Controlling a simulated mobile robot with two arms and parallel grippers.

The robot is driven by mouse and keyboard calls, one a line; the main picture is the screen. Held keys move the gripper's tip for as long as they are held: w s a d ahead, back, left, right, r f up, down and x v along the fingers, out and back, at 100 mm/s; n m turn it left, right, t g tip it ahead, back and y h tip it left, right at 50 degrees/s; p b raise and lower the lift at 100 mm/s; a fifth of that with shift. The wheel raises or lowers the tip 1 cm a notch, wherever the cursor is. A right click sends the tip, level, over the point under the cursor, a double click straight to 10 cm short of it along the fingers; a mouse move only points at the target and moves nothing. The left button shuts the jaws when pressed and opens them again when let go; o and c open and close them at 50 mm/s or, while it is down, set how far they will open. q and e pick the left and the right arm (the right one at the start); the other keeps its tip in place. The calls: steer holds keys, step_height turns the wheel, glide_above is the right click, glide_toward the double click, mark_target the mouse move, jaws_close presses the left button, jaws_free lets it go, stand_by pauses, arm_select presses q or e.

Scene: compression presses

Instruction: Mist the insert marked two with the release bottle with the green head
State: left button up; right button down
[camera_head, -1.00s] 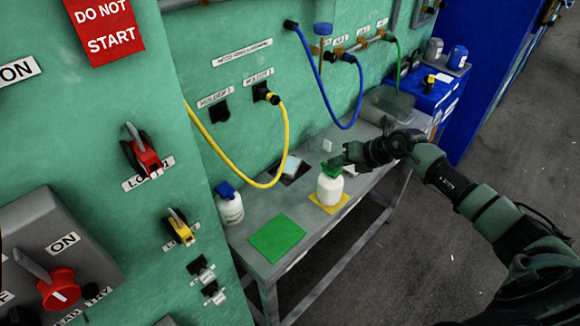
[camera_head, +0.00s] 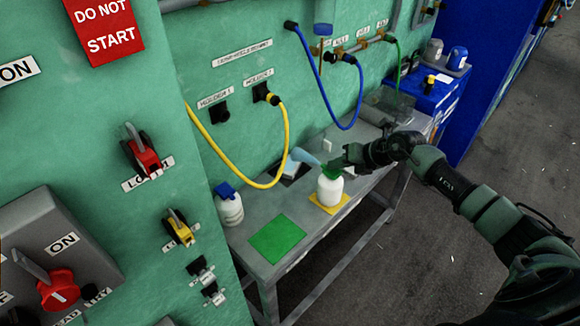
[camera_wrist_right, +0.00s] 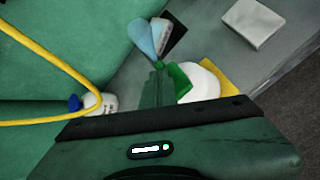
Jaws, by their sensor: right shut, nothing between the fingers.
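The release bottle with the green head (camera_head: 329,190) stands upright on a yellow square on the bench, its white body showing. My right gripper (camera_head: 345,158) is shut with nothing between its fingers, at the green head; whether it touches the head is unclear. A pale blue mist cone (camera_head: 304,156) leaves the head toward the left. In the right wrist view the mist (camera_wrist_right: 148,38) fans onto a pale insert (camera_wrist_right: 163,30) on a dark patch. The same insert (camera_head: 291,166) is partly visible in the head view. No number on it is readable. My left gripper is out of view.
A white bottle with a blue head (camera_head: 229,207) stands at the bench's left end. A green square (camera_head: 277,239) lies bare. A yellow hose (camera_head: 287,140) and a blue hose (camera_head: 325,92) hang over the bench. Another pale block (camera_wrist_right: 253,25) lies to the right.

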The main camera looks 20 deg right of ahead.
mark_target(335, 172)
steer(key=shift+r, duration=0.15)
step_height(335, 172, up, 6)
steer(key=p, duration=0.5)
steer(key=shift+r, duration=0.1)
stand_by(0.5)
stand_by(2.0)
